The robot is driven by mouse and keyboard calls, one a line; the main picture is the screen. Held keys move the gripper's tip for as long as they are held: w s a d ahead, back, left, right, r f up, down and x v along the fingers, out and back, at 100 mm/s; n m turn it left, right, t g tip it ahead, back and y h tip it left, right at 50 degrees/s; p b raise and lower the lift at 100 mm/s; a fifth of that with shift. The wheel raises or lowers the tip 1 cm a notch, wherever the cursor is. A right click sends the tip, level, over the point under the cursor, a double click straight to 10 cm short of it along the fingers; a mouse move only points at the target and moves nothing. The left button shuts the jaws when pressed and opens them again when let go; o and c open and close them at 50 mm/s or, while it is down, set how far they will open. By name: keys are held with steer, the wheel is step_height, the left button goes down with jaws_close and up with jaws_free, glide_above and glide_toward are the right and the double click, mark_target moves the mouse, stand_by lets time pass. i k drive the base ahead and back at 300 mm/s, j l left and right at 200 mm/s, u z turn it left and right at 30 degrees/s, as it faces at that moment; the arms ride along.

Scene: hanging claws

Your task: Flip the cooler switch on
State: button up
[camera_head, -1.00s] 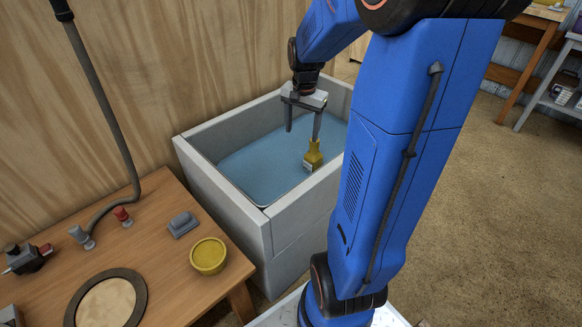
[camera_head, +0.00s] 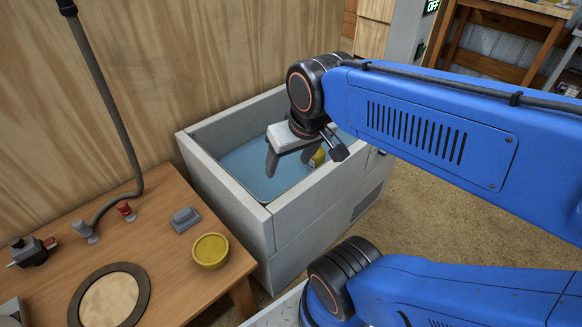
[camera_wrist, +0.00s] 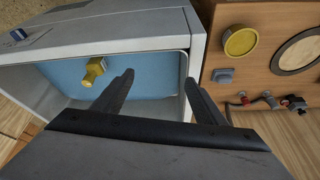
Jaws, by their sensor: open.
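The cooler (camera_head: 290,222) is an open-topped pale grey box with a blue inside, standing right of the wooden table. A yellow object (camera_head: 318,157) lies inside it, partly hidden by my gripper in the head view and clear in the wrist view (camera_wrist: 95,70). My gripper (camera_head: 289,167) is open and empty over the cooler, fingers pointing down. In the wrist view its fingers (camera_wrist: 159,77) are spread, right of the yellow object and apart from it.
The table (camera_head: 150,222) holds a yellow bowl (camera_head: 210,251), a grey block (camera_head: 185,219), a round framed disc (camera_head: 108,302) and small red and grey fittings. A display reading OFF (camera_head: 432,7) is at the upper right. Floor right of the cooler is clear.

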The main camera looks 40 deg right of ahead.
mark_target(421, 51)
steer(key=z, duration=1.7)
steer(key=i+l+u, duration=0.15)
steer(key=i+l, duration=0.3)
steer(key=l, duration=0.1)
